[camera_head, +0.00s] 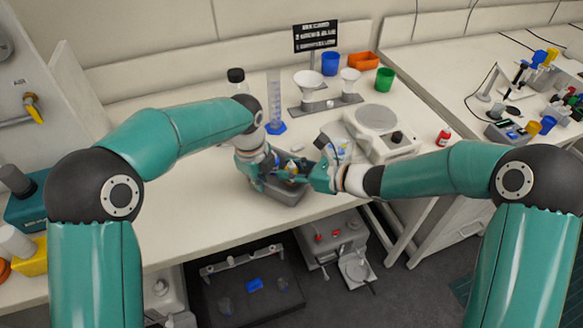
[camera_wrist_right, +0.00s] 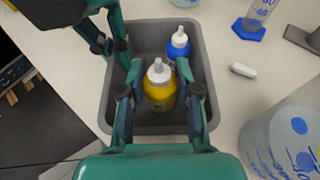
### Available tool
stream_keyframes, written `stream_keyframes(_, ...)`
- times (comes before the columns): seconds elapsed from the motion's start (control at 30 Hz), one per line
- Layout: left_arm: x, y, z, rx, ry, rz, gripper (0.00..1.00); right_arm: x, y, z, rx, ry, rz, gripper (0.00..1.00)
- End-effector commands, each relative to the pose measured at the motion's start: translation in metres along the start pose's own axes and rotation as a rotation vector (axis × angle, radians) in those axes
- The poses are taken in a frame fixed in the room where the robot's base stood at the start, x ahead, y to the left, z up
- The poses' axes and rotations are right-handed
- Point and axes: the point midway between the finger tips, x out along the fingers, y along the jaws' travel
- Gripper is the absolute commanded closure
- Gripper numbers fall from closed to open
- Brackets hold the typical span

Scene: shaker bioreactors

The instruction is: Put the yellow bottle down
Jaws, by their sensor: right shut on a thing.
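The yellow bottle (camera_wrist_right: 160,96), with a white nozzle top, is upright inside a grey bin (camera_wrist_right: 204,60) in the right wrist view. My right gripper (camera_wrist_right: 160,78) is shut on it, one finger on each side. I cannot tell whether the bottle's base touches the bin floor. In the head view my right gripper (camera_head: 302,174) is over the grey bin (camera_head: 284,194), and the arms mostly hide the bottle. My left gripper (camera_head: 258,176) is at the bin's left side. It also shows at the upper left in the right wrist view (camera_wrist_right: 112,44); its opening is unclear.
A blue bottle (camera_wrist_right: 179,44) with a white nozzle stands in the bin behind the yellow one. A measuring cylinder (camera_head: 274,100), a balance (camera_head: 378,122) and a large translucent vessel (camera_wrist_right: 285,140) are close by. The bench front edge runs just before the bin.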

Motion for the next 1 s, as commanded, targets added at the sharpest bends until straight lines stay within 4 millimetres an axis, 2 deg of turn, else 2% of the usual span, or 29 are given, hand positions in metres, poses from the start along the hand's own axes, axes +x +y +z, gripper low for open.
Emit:
stream_keyframes(0.37,0.0,0.0,0.0,0.0,0.0,-0.001,1.0,0.003,0.0,-0.009,0.001,0.0,-0.001,0.95)
stream_keyframes(0.4,0.0,0.0,0.0,0.0,0.0,-0.001,1.0,0.003,0.0,-0.009,0.002,0.0,-0.001,0.66)
stream_keyframes(0.53,0.0,0.0,0.0,0.0,0.0,-0.001,1.0,0.003,0.0,-0.009,0.001,0.0,0.0,0.44)
stream_keyframes(0.57,0.0,0.0,0.0,0.0,0.0,-0.001,1.0,0.003,0.0,-0.009,0.001,0.0,0.0,0.42)
stream_keyframes(0.87,0.0,0.0,0.0,0.0,0.0,-0.001,1.0,0.003,0.0,-0.007,0.001,0.0,0.0,0.42)
stream_keyframes(1.0,0.0,0.0,0.0,0.0,0.0,-0.001,1.0,-0.001,0.0,0.002,-0.003,-0.002,-0.001,0.42)
